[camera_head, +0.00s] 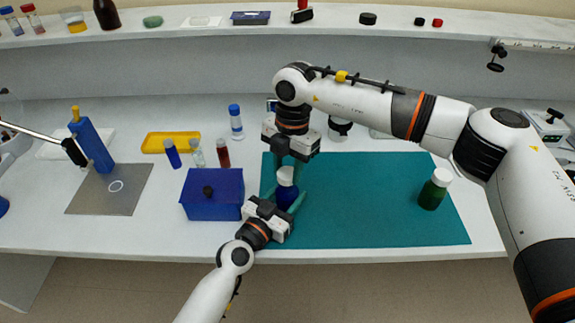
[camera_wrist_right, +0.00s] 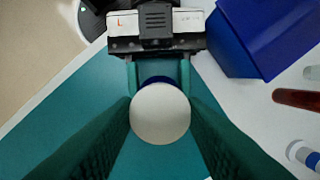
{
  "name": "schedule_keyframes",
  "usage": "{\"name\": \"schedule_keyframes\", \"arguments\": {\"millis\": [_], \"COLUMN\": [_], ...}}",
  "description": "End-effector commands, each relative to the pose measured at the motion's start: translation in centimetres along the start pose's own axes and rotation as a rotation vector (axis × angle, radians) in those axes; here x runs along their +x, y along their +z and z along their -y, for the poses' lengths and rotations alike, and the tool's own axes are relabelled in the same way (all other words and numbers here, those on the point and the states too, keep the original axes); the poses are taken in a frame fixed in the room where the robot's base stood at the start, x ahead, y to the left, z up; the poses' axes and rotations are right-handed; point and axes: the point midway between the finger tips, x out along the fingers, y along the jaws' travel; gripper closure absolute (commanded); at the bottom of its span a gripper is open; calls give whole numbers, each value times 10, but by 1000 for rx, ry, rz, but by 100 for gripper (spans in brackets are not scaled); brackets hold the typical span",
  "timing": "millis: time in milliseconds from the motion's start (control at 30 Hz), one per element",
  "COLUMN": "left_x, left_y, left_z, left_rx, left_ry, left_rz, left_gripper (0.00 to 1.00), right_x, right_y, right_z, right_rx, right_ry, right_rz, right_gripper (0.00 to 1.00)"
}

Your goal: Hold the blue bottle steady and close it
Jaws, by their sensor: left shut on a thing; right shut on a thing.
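The blue bottle (camera_head: 286,196) stands upright near the left edge of the teal mat (camera_head: 380,225). Its white cap (camera_head: 286,175) sits on its top; how far it is threaded I cannot tell. My left gripper (camera_head: 287,207) comes in low from the front and is shut on the bottle's body. My right gripper (camera_head: 288,172) points down from above and is shut on the white cap. In the right wrist view the round cap (camera_wrist_right: 160,113) lies between the two green fingers, with a sliver of the blue bottle (camera_wrist_right: 158,79) showing behind it.
A green bottle with a white cap (camera_head: 434,189) stands on the mat's right side. Small vials and a yellow tray (camera_head: 170,142) are behind the box. The mat's middle is clear.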

Motion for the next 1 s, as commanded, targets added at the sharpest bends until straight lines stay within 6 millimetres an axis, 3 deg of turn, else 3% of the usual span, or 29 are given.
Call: {"name": "schedule_keyframes", "arguments": {"millis": [433, 467, 567, 667, 1000], "left_x": [0, 0, 0, 0, 0], "left_y": [-1, -1, -1, -1, -1], "left_z": [0, 0, 0, 0, 0], "left_rx": [0, 0, 0, 0, 0], "left_ry": [0, 0, 0, 0, 0], "left_rz": [-1, -1, -1, -1, -2], "left_gripper": [91, 100, 100, 100, 100], "right_x": [10, 9, 9, 9, 9], "right_y": [-1, -1, -1, -1, 0], "right_z": [0, 0, 0, -1, -2], "right_rx": [0, 1, 37, 166, 896], "right_ry": [1, 1, -4, -21, -115], "right_rz": [1, 1, 0, 0, -1], "right_gripper": [83, 83, 83, 83, 83]}}
